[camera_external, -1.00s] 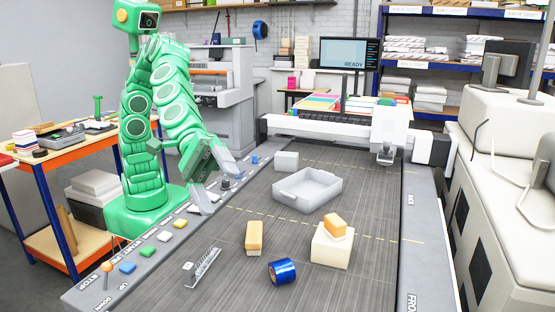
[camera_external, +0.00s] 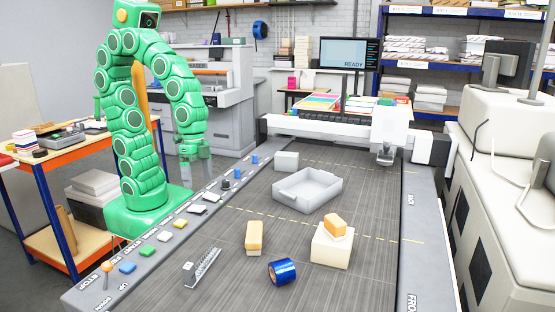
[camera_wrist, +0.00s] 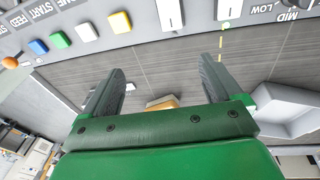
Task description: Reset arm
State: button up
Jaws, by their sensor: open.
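My green arm stands at the left of the cutting bed in the external view. My gripper (camera_external: 196,160) hangs pointing down beside the left rail, above the row of buttons and short of the bed. In the wrist view my gripper (camera_wrist: 160,88) shows two grey fingers spread apart. Nothing is between them that I hold. The fingertips are small in the external view.
On the bed (camera_external: 300,240) are a grey tray (camera_external: 308,190), a white box (camera_external: 286,161), a cream block (camera_external: 331,246) with an orange block (camera_external: 334,226) on top, a tan block (camera_external: 254,238), a blue tape roll (camera_external: 282,271) and a metal bracket (camera_external: 203,267). A control rail (camera_external: 150,252) runs along the left.

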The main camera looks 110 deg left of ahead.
jog(key=s+a+r+g+y, duration=0.1)
jog(key=s+a, duration=0.2)
jog(key=s, duration=0.4)
jog(key=s+a+r+g, duration=0.1)
jog(key=s+a+g, duration=0.1)
jog(key=s, duration=0.5)
jog(key=shift+s+a+n+y, duration=0.15)
jog(key=shift+a+n+y, duration=0.15)
jog(key=shift+a+y, duration=0.15)
